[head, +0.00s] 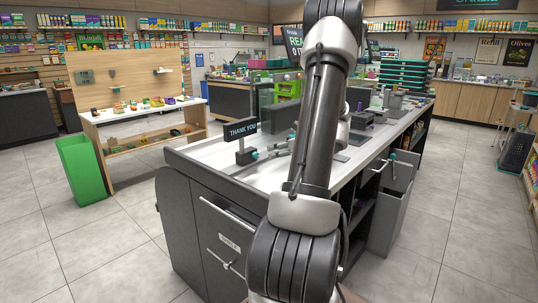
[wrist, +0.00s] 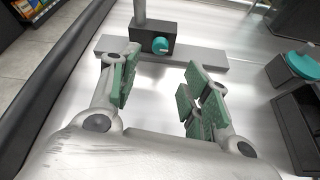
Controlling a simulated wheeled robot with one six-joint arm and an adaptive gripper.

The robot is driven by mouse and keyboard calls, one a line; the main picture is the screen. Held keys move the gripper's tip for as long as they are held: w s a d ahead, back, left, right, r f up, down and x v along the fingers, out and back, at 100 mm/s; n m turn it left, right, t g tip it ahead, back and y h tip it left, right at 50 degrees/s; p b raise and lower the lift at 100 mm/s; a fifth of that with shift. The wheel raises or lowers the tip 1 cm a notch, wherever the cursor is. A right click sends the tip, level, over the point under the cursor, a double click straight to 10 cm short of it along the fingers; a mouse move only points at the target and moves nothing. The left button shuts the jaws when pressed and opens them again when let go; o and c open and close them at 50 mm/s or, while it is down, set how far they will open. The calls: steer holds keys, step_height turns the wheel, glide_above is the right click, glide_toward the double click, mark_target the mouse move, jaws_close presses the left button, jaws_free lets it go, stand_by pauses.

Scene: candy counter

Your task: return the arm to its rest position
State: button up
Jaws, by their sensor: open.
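My gripper (wrist: 160,82) is open and empty in the wrist view, its green-padded fingers spread apart above the pale counter top. Beyond the fingertips is a dark block with a teal knob (wrist: 153,44) on a grey plate, with a post rising from it. In the head view my arm rises through the middle of the picture and hides part of the counter (head: 205,152). The THANK YOU sign (head: 241,130) stands on the counter left of my arm. Grey finger-like parts show just right of its base, partly hidden by the arm.
A dark item with a teal top (wrist: 296,64) stands right of the gripper. In the head view, an open drawer (head: 397,170) juts from the counter's right side. A green bin (head: 82,167) and a wooden display stand (head: 125,80) are at left.

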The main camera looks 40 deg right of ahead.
steer(key=shift+v, duration=0.9)
steer(key=s+a+r+n+g+y, duration=0.2)
steer(key=a+r+n+g, duration=0.15)
steer(key=a+n, duration=0.7)
steer(key=s+a+r+n+g+y, duration=0.2)
steer(key=a+r+n+g, duration=0.3)
steer(key=a, duration=1.1)
steer(key=s+a+r+n+h, duration=0.1)
steer(key=s+a+n+h, duration=0.1)
steer(key=s+n, duration=0.5)
steer(key=s+a+r+n+h, duration=0.1)
steer(key=s+a+n+h, duration=0.2)
steer(key=n, duration=1.1)
steer(key=s+a, duration=0.2)
steer(key=s, duration=0.3)
steer(key=shift+s+r+h, duration=0.25)
steer(key=shift+r+h, duration=0.05)
steer(key=shift+r, duration=0.05)
